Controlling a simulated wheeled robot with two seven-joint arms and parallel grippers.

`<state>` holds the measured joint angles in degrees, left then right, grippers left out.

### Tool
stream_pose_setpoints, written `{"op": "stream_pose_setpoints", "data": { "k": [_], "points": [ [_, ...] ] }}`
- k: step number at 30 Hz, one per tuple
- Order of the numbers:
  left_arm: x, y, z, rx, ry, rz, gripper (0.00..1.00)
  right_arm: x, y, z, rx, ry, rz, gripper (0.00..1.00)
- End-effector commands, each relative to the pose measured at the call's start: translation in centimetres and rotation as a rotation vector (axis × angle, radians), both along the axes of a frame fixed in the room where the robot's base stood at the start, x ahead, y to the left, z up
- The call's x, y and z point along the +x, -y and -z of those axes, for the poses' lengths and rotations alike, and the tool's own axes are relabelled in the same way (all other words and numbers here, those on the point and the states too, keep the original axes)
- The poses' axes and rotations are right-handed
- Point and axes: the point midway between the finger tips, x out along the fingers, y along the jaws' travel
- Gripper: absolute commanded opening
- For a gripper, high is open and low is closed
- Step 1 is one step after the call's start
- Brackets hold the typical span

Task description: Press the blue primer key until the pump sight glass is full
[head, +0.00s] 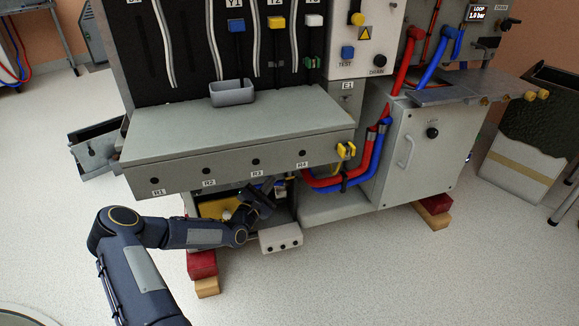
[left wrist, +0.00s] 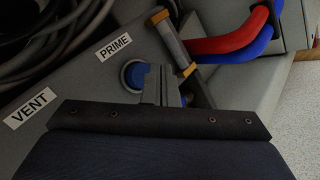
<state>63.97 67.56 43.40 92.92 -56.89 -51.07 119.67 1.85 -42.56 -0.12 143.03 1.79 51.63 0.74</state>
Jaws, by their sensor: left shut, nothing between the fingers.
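The blue primer key (left wrist: 136,76) is a round blue button in a dark ring, below the PRIME label (left wrist: 114,47) in the left wrist view. My left gripper (left wrist: 161,84) is shut and empty. Its fingers overlap the right edge of the key; I cannot tell whether they touch it. The pump sight glass (left wrist: 172,42) looks like the grey tube with brass ends just above the fingers; its fill level is not clear. In the head view my left gripper (head: 264,196) reaches into the opening under the bench ledge. My right gripper is not in view.
The grey ledge (head: 240,135) overhangs the opening. Red hose (left wrist: 228,42) and blue hose (left wrist: 246,52) run close to the sight glass. A VENT label (left wrist: 30,108) is left of PRIME. Open floor lies in front.

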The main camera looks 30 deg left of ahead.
Motion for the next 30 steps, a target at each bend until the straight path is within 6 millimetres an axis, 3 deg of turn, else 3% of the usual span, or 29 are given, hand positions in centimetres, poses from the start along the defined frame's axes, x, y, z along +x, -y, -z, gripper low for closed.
{"op": "stream_pose_setpoints", "data": {
  "k": [21, 30],
  "points": [
    [-4.1, 4.0, 0.0, -0.001, -0.001, 0.001, 0.0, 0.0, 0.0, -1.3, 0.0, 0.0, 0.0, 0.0],
    [-4.3, 4.2, 0.0, 0.0, 0.0, 0.0, 0.0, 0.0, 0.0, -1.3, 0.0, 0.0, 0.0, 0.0]
  ]
}}
